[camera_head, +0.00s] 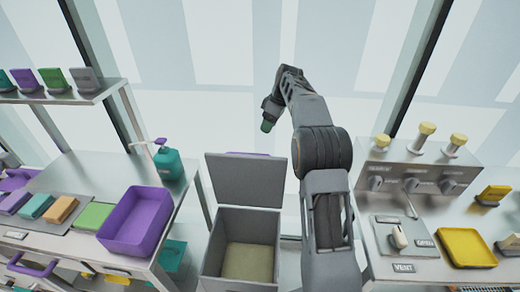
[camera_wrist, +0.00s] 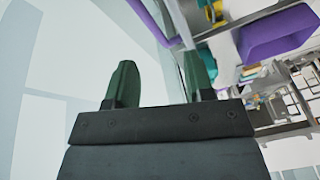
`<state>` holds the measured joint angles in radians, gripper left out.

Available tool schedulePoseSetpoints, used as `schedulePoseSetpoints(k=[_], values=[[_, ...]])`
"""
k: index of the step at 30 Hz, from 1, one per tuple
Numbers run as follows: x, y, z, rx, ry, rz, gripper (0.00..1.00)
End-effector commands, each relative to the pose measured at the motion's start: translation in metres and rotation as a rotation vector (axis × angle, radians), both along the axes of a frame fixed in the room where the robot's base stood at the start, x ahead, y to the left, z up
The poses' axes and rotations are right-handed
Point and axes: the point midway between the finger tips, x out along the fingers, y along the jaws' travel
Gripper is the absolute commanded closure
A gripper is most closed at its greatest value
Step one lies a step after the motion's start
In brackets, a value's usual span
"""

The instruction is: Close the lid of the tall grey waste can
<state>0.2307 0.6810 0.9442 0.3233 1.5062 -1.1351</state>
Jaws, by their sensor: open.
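The tall grey waste can (camera_head: 238,245) stands on the floor between two benches in the head view. Its lid (camera_head: 246,181) is open and stands nearly upright at the can's back edge. The can's inside shows a yellowish bottom. My gripper (camera_head: 268,126) is up above and behind the lid, apart from it. In the wrist view, the two green fingers of my gripper (camera_wrist: 160,85) are spread apart with nothing between them. The can cannot be made out in the wrist view.
The left bench holds a purple bin (camera_head: 137,222), a teal pump bottle (camera_head: 168,163) and coloured blocks. The right bench holds a yellow tray (camera_head: 466,248) and a panel with yellow knobs (camera_head: 425,130). Open air surrounds my gripper above the lid.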

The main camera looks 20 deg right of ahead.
Motion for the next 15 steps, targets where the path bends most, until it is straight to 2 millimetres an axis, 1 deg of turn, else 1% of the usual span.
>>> schedulePoseSetpoints(k=[1,3,6,11,15], values=[[0.01,-0.007,-0.005,0.014,-0.003,0.04,0.52],[0.02,-0.015,-0.013,0.031,-0.016,0.1,0.52],[0.029,-0.023,-0.022,0.05,-0.034,0.169,0.52],[0.036,-0.031,-0.032,0.07,-0.052,0.237,0.52],[0.038,-0.031,-0.043,0.075,-0.058,0.261,0.52]])
